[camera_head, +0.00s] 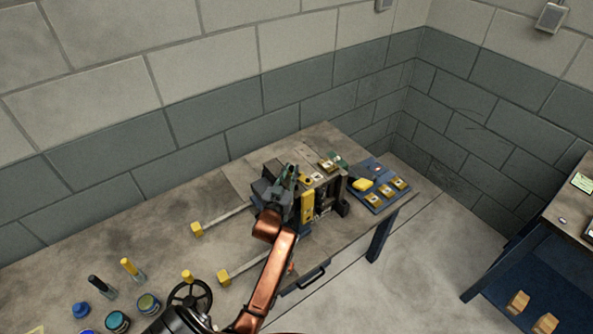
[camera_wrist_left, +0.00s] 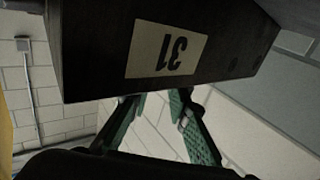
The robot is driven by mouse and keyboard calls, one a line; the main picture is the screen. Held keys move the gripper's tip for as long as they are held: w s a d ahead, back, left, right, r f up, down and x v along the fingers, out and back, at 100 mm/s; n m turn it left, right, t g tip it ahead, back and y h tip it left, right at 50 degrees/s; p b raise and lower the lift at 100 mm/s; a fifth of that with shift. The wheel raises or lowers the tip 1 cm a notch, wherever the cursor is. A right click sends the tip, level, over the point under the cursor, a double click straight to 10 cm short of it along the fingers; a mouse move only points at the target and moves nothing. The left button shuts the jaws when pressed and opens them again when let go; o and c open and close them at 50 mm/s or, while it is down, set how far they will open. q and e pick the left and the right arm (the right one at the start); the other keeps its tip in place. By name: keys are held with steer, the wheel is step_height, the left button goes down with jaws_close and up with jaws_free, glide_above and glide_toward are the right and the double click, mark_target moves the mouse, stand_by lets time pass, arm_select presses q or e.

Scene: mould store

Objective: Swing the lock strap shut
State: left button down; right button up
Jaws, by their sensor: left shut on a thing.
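The mould (camera_head: 325,203) is a dark block with a yellow upright strip, which I take to be the lock strap (camera_head: 307,207), on its near side. My left gripper (camera_head: 287,181) is at the mould's left side, close against it. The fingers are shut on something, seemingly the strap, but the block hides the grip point. I cannot tell the strap's angle. My right gripper is not in view.
Two rods with yellow end blocks (camera_head: 197,230) (camera_head: 224,280) stick out left of the mould. A blue tray (camera_head: 375,201) lies to its right, near the bench's end. A handwheel (camera_head: 190,298) and several jars (camera_head: 117,321) are at the lower left. Bare bench lies between.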

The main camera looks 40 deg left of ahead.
arm_select(q)
steer(key=shift+r, duration=0.2)
steer(key=c, duration=2)
jaws_free()
steer(key=shift+s, duration=0.1)
steer(key=shift+o, duration=0.9)
steer(key=shift+f, duration=0.1)
steer(key=v, duration=1.2)
steer(key=shift+c, duration=0.6)
